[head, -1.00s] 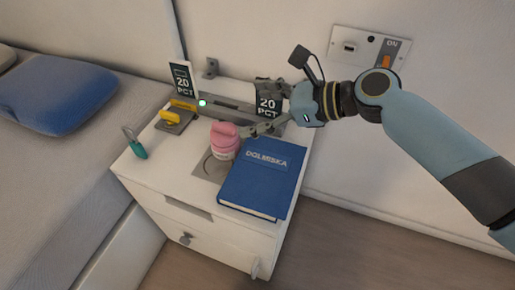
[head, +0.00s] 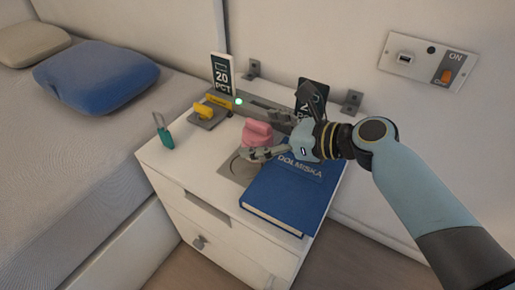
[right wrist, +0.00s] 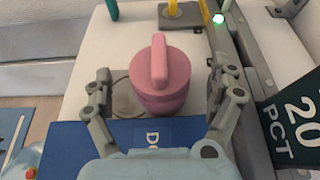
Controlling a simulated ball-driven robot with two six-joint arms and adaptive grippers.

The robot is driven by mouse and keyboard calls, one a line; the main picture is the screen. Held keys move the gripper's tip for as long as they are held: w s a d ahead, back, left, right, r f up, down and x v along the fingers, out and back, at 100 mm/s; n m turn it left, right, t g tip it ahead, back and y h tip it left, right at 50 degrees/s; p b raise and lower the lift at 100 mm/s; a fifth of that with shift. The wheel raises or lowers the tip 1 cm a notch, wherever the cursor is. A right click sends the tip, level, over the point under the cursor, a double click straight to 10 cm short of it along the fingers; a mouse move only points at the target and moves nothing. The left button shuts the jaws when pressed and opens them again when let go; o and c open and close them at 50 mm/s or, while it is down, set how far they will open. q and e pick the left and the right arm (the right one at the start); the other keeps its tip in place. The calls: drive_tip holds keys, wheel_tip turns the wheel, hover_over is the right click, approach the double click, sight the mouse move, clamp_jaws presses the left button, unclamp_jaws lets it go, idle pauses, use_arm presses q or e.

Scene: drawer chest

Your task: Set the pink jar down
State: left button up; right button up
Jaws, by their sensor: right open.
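The pink jar (head: 257,134) with its ridged lid stands upright on top of the white drawer chest (head: 190,165), at the back part of a grey square pad with a ring mark (head: 236,170). In the right wrist view the jar (right wrist: 162,88) sits between the two spread fingers of my right gripper (right wrist: 160,80), with a gap on each side. In the head view my right gripper (head: 268,149) is open beside the jar, over the blue book. The jar's base is partly hidden, so its exact contact cannot be told. My left gripper is not in view.
A blue book (head: 290,195) lies right of the pad.

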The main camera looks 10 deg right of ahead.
drive_tip(key=shift+x, duration=0.9)
drive_tip(key=c, duration=1.7)
